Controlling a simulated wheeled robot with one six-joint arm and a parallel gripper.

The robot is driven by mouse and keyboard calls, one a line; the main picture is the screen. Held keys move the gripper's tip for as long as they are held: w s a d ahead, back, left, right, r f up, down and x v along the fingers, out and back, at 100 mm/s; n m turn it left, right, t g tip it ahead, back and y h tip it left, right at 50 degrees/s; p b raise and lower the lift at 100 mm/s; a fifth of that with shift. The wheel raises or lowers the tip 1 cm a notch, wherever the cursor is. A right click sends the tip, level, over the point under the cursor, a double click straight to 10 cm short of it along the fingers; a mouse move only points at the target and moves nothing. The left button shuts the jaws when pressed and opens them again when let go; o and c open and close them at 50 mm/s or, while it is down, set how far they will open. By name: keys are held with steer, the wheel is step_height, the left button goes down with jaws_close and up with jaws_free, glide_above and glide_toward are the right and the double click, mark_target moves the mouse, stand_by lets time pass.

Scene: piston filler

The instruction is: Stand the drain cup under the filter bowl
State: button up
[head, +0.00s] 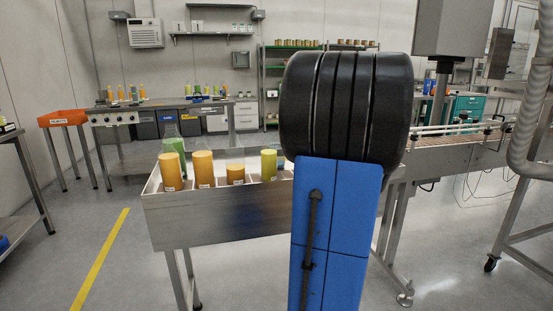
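I cannot make out a drain cup or a filter bowl in the head view. My gripper is not in view. A blue and black part of my own arm stands large in the middle right and hides what is behind it.
A steel trough table (215,224) holds several orange-yellow containers (203,170) and a green bottle (174,153). A conveyor (455,146) runs to the right. An orange tray (62,118) stands at the left. Grey floor is clear left of the trough, around a yellow line (100,260).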

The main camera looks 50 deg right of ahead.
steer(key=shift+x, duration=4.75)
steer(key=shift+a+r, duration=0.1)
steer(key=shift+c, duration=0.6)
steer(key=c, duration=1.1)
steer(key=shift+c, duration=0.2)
